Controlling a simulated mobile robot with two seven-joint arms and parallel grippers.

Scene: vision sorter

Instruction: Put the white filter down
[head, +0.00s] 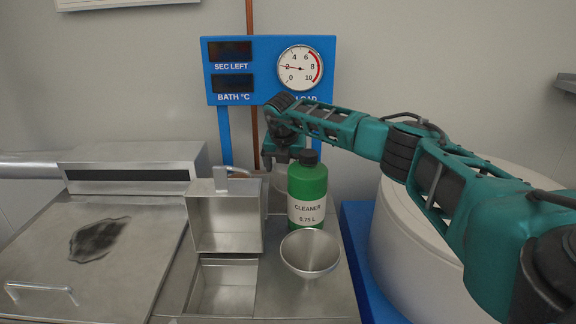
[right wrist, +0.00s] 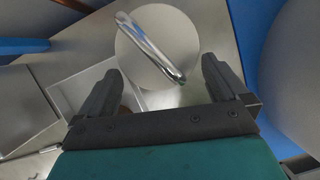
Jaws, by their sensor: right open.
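A pale round disc (right wrist: 182,30), which looks like the white filter, lies below the fingertips of my right gripper (right wrist: 164,68) in the right wrist view. A shiny metal bar (right wrist: 150,45) crosses over the disc. The fingers are open and apart, with nothing clamped between them. In the head view my right gripper (head: 284,162) points down behind the green cleaner bottle (head: 307,190). A greyish round-sided thing (head: 279,186) under it is mostly hidden by the bottle. My left gripper is not in view.
A metal funnel (head: 310,252) stands in front of the bottle. Steel boxes (head: 226,222) stand to its left, beside a stained metal lid (head: 50,255). A blue gauge panel (head: 262,70) is behind. A large white drum (head: 400,260) stands right.

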